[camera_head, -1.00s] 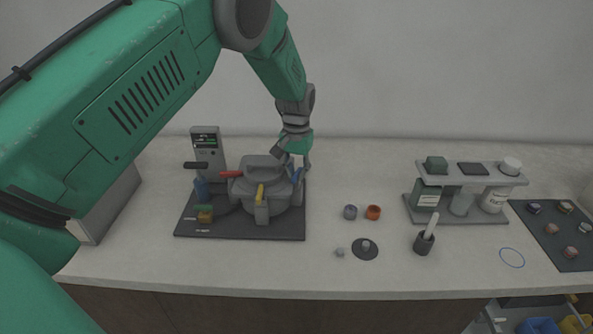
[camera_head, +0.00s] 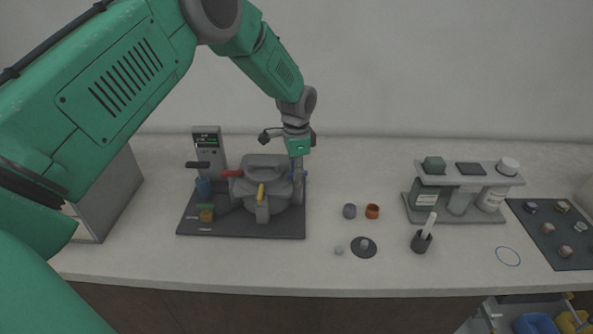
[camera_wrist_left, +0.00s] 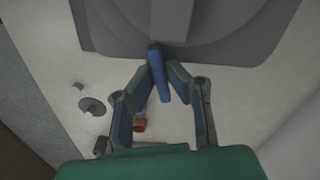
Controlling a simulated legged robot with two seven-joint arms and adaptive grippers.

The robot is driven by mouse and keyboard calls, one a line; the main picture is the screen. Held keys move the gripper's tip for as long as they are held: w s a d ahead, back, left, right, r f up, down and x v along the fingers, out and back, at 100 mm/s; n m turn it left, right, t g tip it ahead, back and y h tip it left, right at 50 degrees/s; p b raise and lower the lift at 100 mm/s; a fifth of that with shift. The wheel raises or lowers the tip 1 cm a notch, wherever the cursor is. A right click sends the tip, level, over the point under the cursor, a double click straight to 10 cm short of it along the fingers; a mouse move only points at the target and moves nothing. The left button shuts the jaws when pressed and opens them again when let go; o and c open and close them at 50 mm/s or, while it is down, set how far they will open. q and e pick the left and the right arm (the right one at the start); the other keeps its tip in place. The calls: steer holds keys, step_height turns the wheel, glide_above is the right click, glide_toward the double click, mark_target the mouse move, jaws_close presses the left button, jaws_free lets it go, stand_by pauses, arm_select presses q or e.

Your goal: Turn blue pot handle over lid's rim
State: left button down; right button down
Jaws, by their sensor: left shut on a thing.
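The grey mounting press pot (camera_head: 262,197) with its lid (camera_head: 264,166) stands on a dark base plate at the left of the counter. The blue handle (camera_wrist_left: 158,72) sticks out from the pot's edge in the left wrist view, and a bit of it shows at the pot's right side in the head view (camera_head: 305,174). My left gripper (camera_wrist_left: 162,76) is shut on the blue handle, with one finger on each side. In the head view my left gripper (camera_head: 298,178) points down at the pot's right side and hides most of the handle. My right gripper is not in view.
The pot also has a red handle (camera_head: 231,173) and a yellow handle (camera_head: 261,192). A control unit (camera_head: 208,150) stands behind left.

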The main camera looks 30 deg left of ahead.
arm_select(q)
steer(key=m, duration=0.4)
steer(key=shift+w+r+m, duration=0.1)
steer(key=shift+w+m, duration=0.1)
steer(key=shift+m, duration=0.1)
stand_by(0.3)
steer(key=c, duration=1.9)
jaws_free()
steer(key=shift+w, duration=0.1)
steer(key=shift+r, duration=0.35)
step_height(320, 180, up, 11)
steer(key=shift+f, duration=0.1)
